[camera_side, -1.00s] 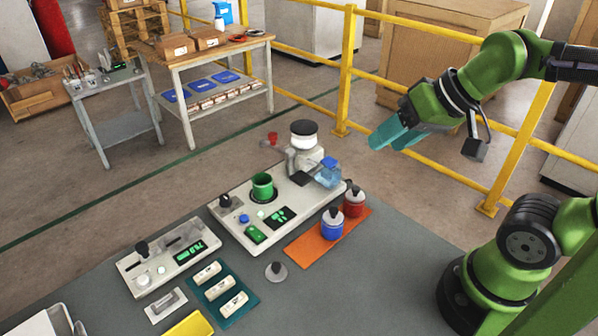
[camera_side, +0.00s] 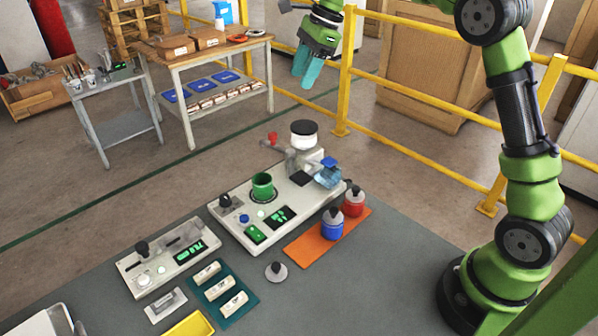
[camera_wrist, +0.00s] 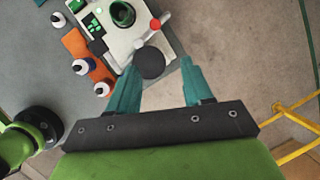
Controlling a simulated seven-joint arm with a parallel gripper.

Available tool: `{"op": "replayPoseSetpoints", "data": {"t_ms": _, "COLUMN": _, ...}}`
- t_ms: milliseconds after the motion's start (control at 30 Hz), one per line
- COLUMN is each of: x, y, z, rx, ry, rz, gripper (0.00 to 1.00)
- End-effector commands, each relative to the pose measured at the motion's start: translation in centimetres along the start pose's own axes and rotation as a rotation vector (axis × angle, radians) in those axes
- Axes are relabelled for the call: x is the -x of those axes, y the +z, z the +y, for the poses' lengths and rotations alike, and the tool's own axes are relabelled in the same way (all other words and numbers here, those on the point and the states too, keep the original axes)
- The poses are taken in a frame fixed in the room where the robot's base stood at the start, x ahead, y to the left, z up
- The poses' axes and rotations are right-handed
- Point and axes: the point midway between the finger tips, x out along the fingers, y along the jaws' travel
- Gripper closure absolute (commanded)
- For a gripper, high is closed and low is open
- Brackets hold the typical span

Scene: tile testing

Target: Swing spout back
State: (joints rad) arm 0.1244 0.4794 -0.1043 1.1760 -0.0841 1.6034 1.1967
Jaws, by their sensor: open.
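The dispenser with a black-lidded white hopper (camera_side: 304,134) stands at the far end of a pale machine base (camera_side: 236,232). A small red end piece (camera_side: 272,139) sticks out on its left side on a grey arm; I cannot tell for sure whether this is the spout. It also shows in the wrist view (camera_wrist: 155,24), just beyond the black lid (camera_wrist: 149,62). A green cup (camera_side: 262,186) stands on the base's round plate. My gripper (camera_side: 307,80) is open and empty, fingers pointing down, high above and behind the dispenser. In the wrist view the fingers (camera_wrist: 160,72) spread either side of the lid.
A clear, blue-topped container (camera_side: 328,175) sits beside the dispenser. Blue (camera_side: 332,226) and red (camera_side: 354,203) jars stand on an orange mat (camera_side: 310,250). A scale (camera_side: 168,258) and teal tray (camera_side: 223,292) lie nearer. A yellow rail (camera_side: 346,70) runs behind.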

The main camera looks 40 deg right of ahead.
Motion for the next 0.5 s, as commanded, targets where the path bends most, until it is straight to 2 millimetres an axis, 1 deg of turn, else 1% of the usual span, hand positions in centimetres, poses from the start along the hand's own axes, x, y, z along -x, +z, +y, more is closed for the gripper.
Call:
{"op": "replayPoseSetpoints", "data": {"t_ms": 33, "x": 1.1, "y": 0.7, "z": -0.2, "rx": -0.068, "ry": -0.008, "rz": -0.013, "gripper": 0.50}}
{"op": "replayPoseSetpoints", "data": {"t_ms": 67, "x": 1.5, "y": 0.9, "z": -0.2, "rx": -0.106, "ry": -0.005, "rz": -0.019, "gripper": 0.50}}
{"op": "replayPoseSetpoints", "data": {"t_ms": 133, "x": 1.5, "y": 1.1, "z": 0.2, "rx": -0.176, "ry": 0.014, "rz": -0.024, "gripper": 0.50}}
{"op": "replayPoseSetpoints", "data": {"t_ms": 233, "x": 1.2, "y": 1.1, "z": 0.4, "rx": -0.217, "ry": 0.022, "rz": -0.025, "gripper": 0.50}}
{"op": "replayPoseSetpoints", "data": {"t_ms": 367, "x": -0.2, "y": 1.2, "z": 0.5, "rx": -0.219, "ry": 0.024, "rz": -0.025, "gripper": 0.50}}
{"op": "replayPoseSetpoints", "data": {"t_ms": 467, "x": -2.0, "y": 1.3, "z": 0.5, "rx": -0.217, "ry": 0.024, "rz": -0.025, "gripper": 0.50}}
{"op": "replayPoseSetpoints", "data": {"t_ms": 500, "x": -2.9, "y": 1.2, "z": 0.5, "rx": -0.218, "ry": 0.025, "rz": -0.024, "gripper": 0.50}}
